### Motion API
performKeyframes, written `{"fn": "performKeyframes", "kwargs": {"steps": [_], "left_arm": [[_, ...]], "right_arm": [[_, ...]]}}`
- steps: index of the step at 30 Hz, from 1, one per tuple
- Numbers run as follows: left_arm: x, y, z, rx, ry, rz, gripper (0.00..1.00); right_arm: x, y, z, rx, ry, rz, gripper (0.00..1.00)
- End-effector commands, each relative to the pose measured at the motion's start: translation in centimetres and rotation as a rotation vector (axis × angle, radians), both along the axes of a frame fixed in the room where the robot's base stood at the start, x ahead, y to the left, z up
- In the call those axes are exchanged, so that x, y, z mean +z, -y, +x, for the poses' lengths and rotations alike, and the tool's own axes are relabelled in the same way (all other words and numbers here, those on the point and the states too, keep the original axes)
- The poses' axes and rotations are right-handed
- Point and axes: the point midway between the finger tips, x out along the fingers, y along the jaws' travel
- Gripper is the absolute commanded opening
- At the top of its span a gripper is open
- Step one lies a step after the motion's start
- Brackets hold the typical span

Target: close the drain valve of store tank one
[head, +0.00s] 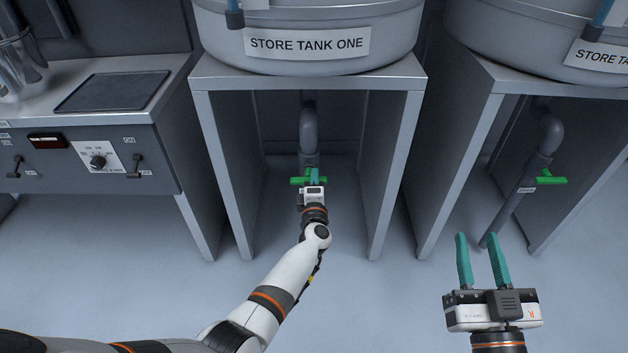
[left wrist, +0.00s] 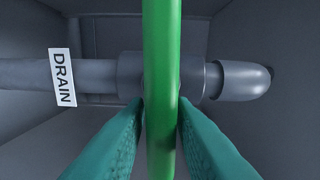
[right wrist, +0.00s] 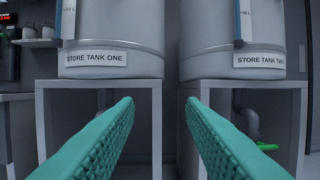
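Store tank one (head: 310,35) stands on a metal stand, with its drain pipe (head: 308,130) coming down underneath. A green valve handle (head: 328,180) sits on that pipe and lies crosswise to it. My left gripper (head: 314,176) is at the handle. In the left wrist view the green handle (left wrist: 162,60) runs between both fingers, which press against its sides. The pipe (left wrist: 95,75) with its DRAIN label runs behind, at a right angle to the handle. My right gripper (head: 476,240) is open and empty, in front of the right-hand stand.
The stand's legs (head: 225,190) flank my left arm on both sides. Store tank two (right wrist: 235,35) stands to the right, with its own green handle (head: 551,177) crosswise on its pipe. A control bench (head: 80,160) is at the left. The floor in front is clear.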

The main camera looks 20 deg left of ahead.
Motion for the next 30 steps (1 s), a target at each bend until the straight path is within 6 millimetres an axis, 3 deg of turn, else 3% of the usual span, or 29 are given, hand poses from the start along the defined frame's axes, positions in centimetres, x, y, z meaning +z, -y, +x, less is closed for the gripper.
{"fn": "performKeyframes", "kwargs": {"steps": [3,14,23,30], "left_arm": [[0.0,0.0,0.0,0.001,0.000,-0.001,0.36],[0.1,0.0,-0.3,0.002,0.001,-0.001,0.36],[0.2,0.8,-3.4,0.002,-0.002,-0.002,0.36],[0.2,1.9,-6.8,0.002,0.000,-0.002,0.36]], "right_arm": [[0.0,0.0,0.0,0.000,0.000,0.000,0.36],[-0.2,0.0,0.1,0.000,-0.020,-0.005,0.36],[-4.6,0.8,-0.1,-0.018,-0.312,-0.081,0.36],[-8.8,1.9,-1.7,-0.036,-0.590,-0.149,0.36]]}}
